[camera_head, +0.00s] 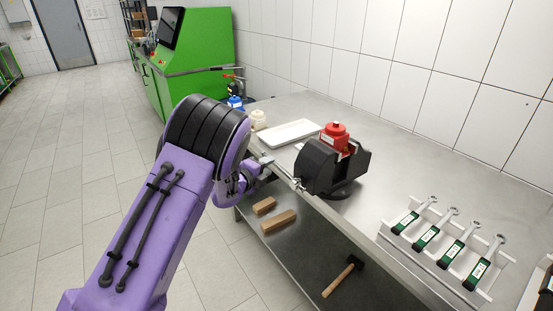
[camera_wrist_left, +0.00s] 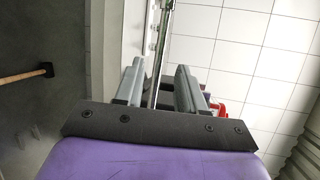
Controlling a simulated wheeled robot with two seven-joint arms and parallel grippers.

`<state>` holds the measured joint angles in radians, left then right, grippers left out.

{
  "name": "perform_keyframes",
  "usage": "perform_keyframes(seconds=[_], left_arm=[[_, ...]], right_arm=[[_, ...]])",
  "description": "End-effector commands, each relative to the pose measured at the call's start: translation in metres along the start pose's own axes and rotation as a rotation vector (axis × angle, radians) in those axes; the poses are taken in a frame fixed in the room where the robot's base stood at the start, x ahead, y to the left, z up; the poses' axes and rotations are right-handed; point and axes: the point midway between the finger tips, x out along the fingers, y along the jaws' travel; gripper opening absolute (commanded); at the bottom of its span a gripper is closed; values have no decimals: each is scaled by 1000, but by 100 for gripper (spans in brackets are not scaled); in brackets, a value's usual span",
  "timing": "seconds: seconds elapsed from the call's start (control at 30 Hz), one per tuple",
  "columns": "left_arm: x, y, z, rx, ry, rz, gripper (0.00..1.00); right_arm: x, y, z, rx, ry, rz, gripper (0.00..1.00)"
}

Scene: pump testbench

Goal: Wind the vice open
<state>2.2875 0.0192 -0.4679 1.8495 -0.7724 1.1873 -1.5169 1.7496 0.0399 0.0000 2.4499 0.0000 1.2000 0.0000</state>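The black vice (camera_head: 325,170) stands on the metal bench, with a red part (camera_head: 335,135) between its jaws. A thin silver handle bar (camera_head: 279,171) is at the vice's left side. My left gripper (camera_head: 266,166) is at this bar, left of the vice. In the left wrist view, the left gripper's two grey fingers (camera_wrist_left: 159,80) stand apart, and a silver rod (camera_wrist_left: 159,45) shows between them with gaps on both sides. Whether a finger touches the rod I cannot tell. My right gripper is in neither view.
A white tray (camera_head: 291,132) and a cream container (camera_head: 259,120) are behind the vice. A white rack (camera_head: 440,262) with several green-and-black items is on the right. Wooden blocks (camera_head: 279,222) and a hammer (camera_head: 342,276) lie on the lower shelf.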

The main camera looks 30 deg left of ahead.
Motion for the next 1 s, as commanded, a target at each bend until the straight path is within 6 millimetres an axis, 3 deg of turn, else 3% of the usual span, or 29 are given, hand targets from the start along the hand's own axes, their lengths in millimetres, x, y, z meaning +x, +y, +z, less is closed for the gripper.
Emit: perform_keyframes(seconds=[0.1, 0.3, 0.63, 0.67, 0.77, 1.0], left_arm=[[28, -3, 0, -3, 0, 1, 39], [58, 0, 0, -6, -1, 1, 39], [65, 1, -1, -7, -1, 1, 39], [64, 1, -1, -7, -1, 1, 36], [64, 1, -1, -7, -1, 2, 3], [65, 1, -2, -8, 1, 2, 0]], right_arm=[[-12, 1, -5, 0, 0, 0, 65], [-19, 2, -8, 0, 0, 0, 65], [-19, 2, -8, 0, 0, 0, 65], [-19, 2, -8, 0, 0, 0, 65], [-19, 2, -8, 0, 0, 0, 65], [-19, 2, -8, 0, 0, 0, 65]])
